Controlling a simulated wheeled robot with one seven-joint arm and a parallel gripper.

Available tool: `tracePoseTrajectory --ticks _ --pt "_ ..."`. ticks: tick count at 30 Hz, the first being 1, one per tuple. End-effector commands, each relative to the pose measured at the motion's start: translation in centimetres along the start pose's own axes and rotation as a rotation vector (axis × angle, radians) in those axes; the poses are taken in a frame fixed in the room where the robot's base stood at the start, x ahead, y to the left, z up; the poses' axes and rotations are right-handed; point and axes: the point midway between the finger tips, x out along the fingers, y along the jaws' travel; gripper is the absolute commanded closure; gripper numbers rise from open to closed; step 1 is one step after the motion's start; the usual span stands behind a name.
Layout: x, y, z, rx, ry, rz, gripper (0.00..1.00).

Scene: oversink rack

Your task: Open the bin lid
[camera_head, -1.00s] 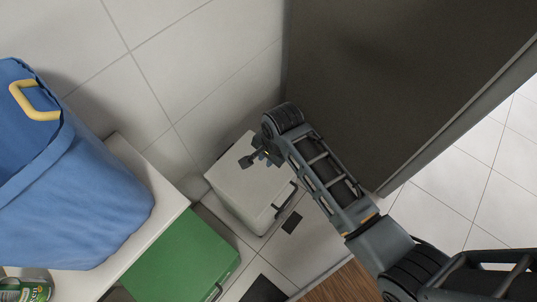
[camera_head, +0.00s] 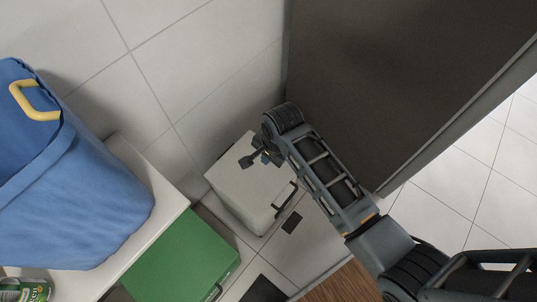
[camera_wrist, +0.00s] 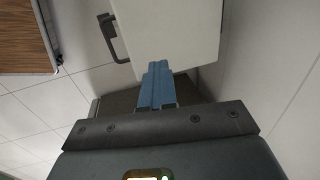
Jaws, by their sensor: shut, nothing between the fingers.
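A white box-shaped bin (camera_head: 246,187) stands on the floor in the corner, with its lid down. A dark bar handle (camera_head: 286,199) is on its front right side; the handle also shows in the wrist view (camera_wrist: 112,38). My gripper (camera_head: 265,159) is over the back part of the bin's top, away from the handle. In the wrist view my blue fingers (camera_wrist: 157,74) are shut together with nothing between them. Their tips overlap the edge of the white bin (camera_wrist: 165,32); I cannot tell whether they touch it. My wrist hides part of the bin's back right corner.
A green box (camera_head: 181,257) stands left of the bin, beside a white ledge (camera_head: 162,192) bearing a blue bag (camera_head: 90,200) and a can (camera_head: 26,290). A tall dark panel (camera_head: 385,85) rises close on the right. A tiled wall is behind. Some floor is clear in front.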

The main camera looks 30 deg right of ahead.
Motion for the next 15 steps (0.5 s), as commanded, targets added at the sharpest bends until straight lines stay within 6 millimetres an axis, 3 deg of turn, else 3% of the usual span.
tracePoseTrajectory --ticks 12,15 --pt "0.0 0.0 0.0 0.0 0.0 0.0 0.99" --pt "0.0 0.0 0.0 0.0 0.0 0.0 0.9"
